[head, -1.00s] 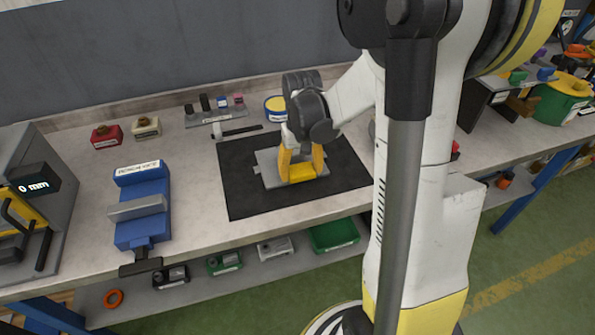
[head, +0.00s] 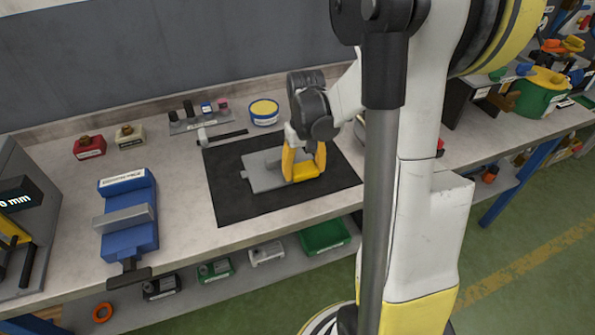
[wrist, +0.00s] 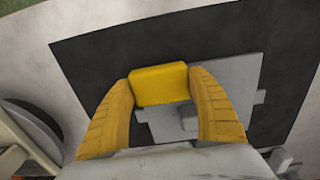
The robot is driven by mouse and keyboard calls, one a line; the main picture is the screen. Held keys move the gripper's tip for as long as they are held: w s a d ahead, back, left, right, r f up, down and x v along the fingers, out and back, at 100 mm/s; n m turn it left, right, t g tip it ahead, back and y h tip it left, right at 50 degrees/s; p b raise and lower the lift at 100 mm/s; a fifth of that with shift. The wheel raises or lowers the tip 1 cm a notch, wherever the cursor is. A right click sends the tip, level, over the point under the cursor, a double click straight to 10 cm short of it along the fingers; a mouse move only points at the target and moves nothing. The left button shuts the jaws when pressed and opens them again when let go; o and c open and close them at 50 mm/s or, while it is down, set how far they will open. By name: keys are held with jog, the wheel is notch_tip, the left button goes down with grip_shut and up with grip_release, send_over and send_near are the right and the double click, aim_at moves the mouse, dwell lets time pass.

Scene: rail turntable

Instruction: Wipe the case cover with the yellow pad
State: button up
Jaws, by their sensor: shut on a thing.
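The case cover (head: 266,176) is a flat grey plate with small side tabs, lying on a black mat (head: 238,207). It also shows in the wrist view (wrist: 236,80), partly behind my fingers. My gripper (head: 304,167), with yellow fingers, is shut on the yellow pad (wrist: 160,84). The pad is low over the cover's right front part in the head view. In the wrist view it overlaps the cover's edge and reaches over the black mat. I cannot tell whether its underside touches the cover.
A blue vice (head: 129,222) stands left of the mat. A yellow-topped round tub (head: 264,112) and a small rack (head: 200,120) stand behind it. Red (head: 89,147) and cream (head: 130,135) blocks sit at the back left. The shelf below holds a green bin (head: 325,236).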

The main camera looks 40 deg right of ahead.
aim_at(284, 179)
jog(key=shift+s+d, duration=0.15)
jog(key=shift+d, duration=0.35)
jog(key=shift+a, duration=0.1)
jog(key=shift+w+a, duration=0.25)
jog(key=shift+a, duration=0.55)
jog(key=shift+w+a, duration=0.2)
jog(key=shift+a, duration=0.55)
jog(key=shift+w+a, duration=0.25)
jog(key=shift+a, duration=0.55)
jog(key=shift+w+a, duration=0.25)
jog(key=shift+a, duration=0.5)
jog(key=shift+r, duration=0.15)
